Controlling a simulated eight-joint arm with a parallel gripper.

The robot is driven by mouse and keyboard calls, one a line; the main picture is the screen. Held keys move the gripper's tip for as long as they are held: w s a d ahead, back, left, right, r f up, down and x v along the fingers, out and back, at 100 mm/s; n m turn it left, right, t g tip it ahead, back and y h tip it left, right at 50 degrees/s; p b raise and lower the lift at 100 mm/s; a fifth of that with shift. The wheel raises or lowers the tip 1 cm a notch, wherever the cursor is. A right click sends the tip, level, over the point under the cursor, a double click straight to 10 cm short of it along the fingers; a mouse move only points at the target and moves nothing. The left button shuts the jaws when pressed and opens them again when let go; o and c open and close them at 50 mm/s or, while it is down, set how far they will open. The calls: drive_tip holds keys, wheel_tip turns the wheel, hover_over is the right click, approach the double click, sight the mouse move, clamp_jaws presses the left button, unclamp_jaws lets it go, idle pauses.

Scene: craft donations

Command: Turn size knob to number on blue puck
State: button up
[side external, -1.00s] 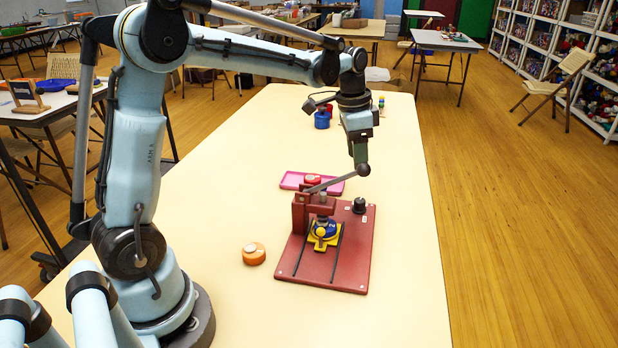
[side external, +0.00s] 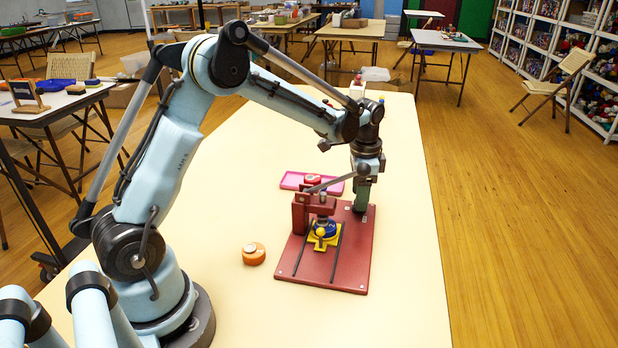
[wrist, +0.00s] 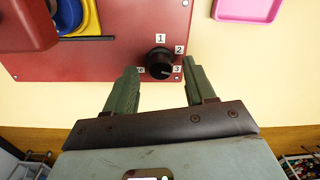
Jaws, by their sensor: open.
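A round black knob (wrist: 159,62) stands on the red base of the press (wrist: 100,62). White labels 1, 2 and 3 show around it, and a further label is partly hidden by a finger. A pale line on the knob points toward the 3. My gripper (wrist: 161,85) is open, with its green fingers to either side of the knob. In the side view my gripper (side external: 362,207) is low over the base's right part and hides the knob. A blue puck (side external: 331,227) sits in a yellow holder (side external: 317,243); its white mark is too small to read surely.
The press's upright and lever (side external: 301,212) stand left of my gripper. A pink tray (side external: 292,180) with a red puck (side external: 312,180) lies behind the base. An orange puck (side external: 254,254) is on the table to the left. The table's right side is clear.

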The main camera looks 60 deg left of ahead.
drive_tip(key=shift+f, duration=0.65)
clamp_jaws()
drive_tip(key=shift+n, duration=0.3)
drive_tip(key=n, duration=0.3)
drive_tip(key=shift+n, duration=2.6)
